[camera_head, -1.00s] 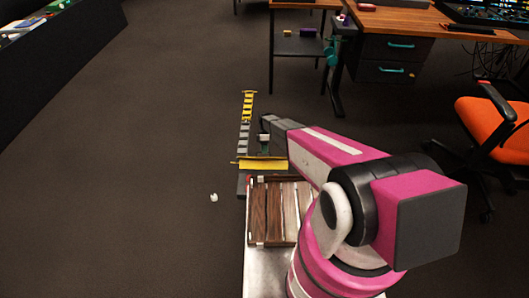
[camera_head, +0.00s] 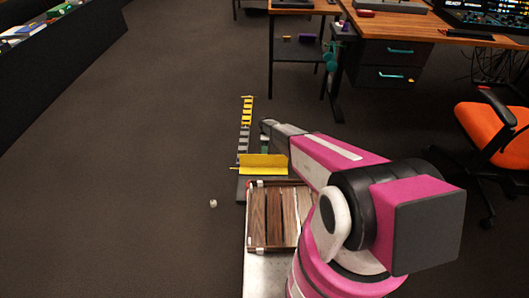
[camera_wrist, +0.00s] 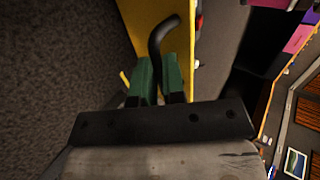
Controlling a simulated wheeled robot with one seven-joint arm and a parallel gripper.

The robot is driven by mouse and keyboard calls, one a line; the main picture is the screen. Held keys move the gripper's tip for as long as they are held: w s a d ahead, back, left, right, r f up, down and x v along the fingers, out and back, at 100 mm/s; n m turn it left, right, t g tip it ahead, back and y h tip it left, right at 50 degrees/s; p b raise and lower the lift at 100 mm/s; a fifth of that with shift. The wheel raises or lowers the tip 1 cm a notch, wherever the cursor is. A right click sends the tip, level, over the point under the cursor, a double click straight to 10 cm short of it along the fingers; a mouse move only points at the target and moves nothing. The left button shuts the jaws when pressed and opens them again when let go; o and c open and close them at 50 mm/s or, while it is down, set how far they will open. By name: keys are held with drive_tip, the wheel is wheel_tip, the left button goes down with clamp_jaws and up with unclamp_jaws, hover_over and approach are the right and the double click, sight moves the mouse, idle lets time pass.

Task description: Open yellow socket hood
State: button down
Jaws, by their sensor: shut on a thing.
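The yellow socket hood (camera_head: 263,165) is a wide yellow panel at the back edge of the grey panel, in the middle of the head view. It stands tilted up, with its broad face toward the head camera. In the wrist view the yellow hood (camera_wrist: 143,17) fills the top middle. A dark curved handle (camera_wrist: 157,38) shows against it. My gripper (camera_wrist: 158,72), with green fingers, is shut on the handle's lower end. In the head view my gripper (camera_head: 265,143) is behind the hood, partly hidden by it and by my wrist.
A crate with brown wooden slats (camera_head: 274,218) lies in front of the hood. A yellow and grey strip (camera_head: 246,122) reaches away behind it. A small white piece (camera_head: 213,203) is on the floor to the left. Desks (camera_head: 410,27) and an orange chair (camera_head: 488,125) stand at right.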

drive_tip(key=shift+w+f+g, duration=0.15)
drive_tip(key=shift+f+g, duration=0.25)
drive_tip(key=shift+f, duration=0.3)
drive_tip(key=c, duration=1.2)
unclamp_jaws()
drive_tip(key=shift+w, duration=0.1)
drive_tip(key=s+a+r, duration=0.8)
drive_tip(key=r, duration=0.3)
drive_tip(key=shift+a, duration=0.2)
drive_tip(key=shift+s+r, duration=0.1)
